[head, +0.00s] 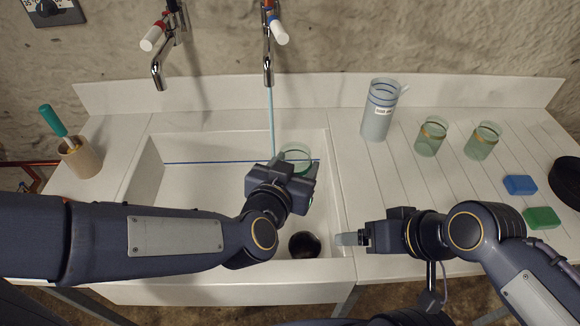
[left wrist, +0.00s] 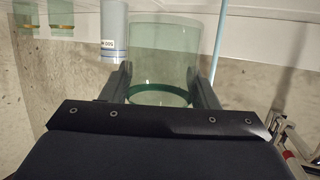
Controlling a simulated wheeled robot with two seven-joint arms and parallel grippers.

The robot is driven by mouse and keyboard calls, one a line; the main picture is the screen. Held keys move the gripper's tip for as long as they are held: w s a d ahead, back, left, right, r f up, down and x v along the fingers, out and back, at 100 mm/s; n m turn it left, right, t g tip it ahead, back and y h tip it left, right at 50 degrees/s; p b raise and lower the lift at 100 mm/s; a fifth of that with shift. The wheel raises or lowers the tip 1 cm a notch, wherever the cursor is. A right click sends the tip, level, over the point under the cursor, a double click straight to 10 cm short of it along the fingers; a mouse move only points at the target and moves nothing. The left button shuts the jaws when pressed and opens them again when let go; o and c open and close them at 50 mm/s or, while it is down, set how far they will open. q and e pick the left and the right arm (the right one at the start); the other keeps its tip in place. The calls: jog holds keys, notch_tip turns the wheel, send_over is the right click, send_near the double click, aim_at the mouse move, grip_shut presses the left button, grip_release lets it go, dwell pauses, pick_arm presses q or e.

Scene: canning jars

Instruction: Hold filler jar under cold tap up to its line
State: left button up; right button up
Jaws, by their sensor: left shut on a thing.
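My left gripper (head: 296,176) is shut on a green-tinted clear jar (head: 297,153) over the sink. The jar also shows between dark fingers in the left wrist view (left wrist: 163,55), with a dark green band near one end. The cold tap (head: 268,60), marked blue, runs a thin water stream (head: 271,120). The stream passes just left of the jar in the head view, and beside it in the left wrist view (left wrist: 218,45). I cannot tell a water level in the jar. My right gripper (head: 350,239) is by the sink's right edge; its finger gap is hidden.
A hot tap (head: 158,70) marked red hangs left. A tall labelled container (head: 377,120) and two jars (head: 430,138), (head: 482,142) stand on the right drainboard, near blue (head: 520,184) and green (head: 542,217) blocks. A brush pot (head: 80,158) stands left. The sink (head: 190,185) has a dark drain.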

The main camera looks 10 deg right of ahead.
jog(key=shift+f+b, duration=0.95)
jog(key=shift+f, duration=0.05)
pick_arm(q)
jog(key=w+a, duration=0.1)
jog(key=w, duration=0.8)
jog(key=shift+w, duration=0.15)
jog(key=shift+w+a, duration=0.2)
jog(key=shift+w, duration=1.25)
jog(key=shift+w+a, duration=0.15)
jog(key=shift+w, duration=1.25)
pick_arm(e)
jog(key=shift+f, duration=0.25)
dwell(2.8)
